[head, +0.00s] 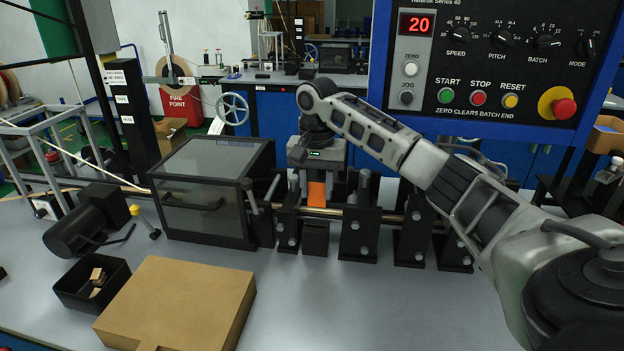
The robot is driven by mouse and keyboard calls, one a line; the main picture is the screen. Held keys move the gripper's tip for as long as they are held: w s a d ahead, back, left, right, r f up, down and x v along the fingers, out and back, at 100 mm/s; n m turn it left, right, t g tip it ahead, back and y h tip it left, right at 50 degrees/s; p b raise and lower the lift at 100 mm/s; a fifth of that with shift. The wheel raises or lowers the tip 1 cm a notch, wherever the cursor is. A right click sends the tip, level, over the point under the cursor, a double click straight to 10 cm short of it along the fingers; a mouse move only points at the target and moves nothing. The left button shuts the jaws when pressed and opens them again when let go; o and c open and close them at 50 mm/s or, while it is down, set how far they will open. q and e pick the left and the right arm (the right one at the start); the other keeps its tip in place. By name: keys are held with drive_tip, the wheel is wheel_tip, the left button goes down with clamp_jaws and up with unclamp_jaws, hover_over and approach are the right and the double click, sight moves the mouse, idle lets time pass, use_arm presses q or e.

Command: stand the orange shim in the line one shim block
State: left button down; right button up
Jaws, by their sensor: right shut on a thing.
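The orange shim (316,194) is upright in the middle of the head view, between the fingers of my right gripper (316,182). The gripper points down and is shut on the shim's upper part. The shim's lower end is just above or at a low black block (315,238) at the rod; I cannot tell whether they touch. No label shows which block is the line one shim block. My left gripper is out of view.
Tall black bolted brackets (360,225) stand close on both sides. A clear-windowed box (208,190) is to the left. A cardboard box (180,305) and a black bin (92,285) lie in front. A control panel (485,65) hangs upper right. The front middle table is clear.

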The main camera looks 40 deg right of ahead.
hover_over(316, 228)
drive_tip(key=shift+w+d+f, duration=0.1)
drive_tip(key=shift+f, duration=1.3)
drive_tip(key=shift+w+d+f, duration=0.1)
drive_tip(key=shift+f, duration=1.25)
drive_tip(key=shift+s+a+f, duration=0.1)
drive_tip(key=shift+s+f, duration=0.05)
drive_tip(key=shift+f, duration=0.65)
drive_tip(key=shift+c, duration=0.7)
drive_tip(key=shift+f, duration=0.5)
drive_tip(key=shift+f, duration=0.15)
drive_tip(key=o, duration=1.2)
drive_tip(key=shift+s, duration=0.1)
drive_tip(key=shift+a, duration=0.1)
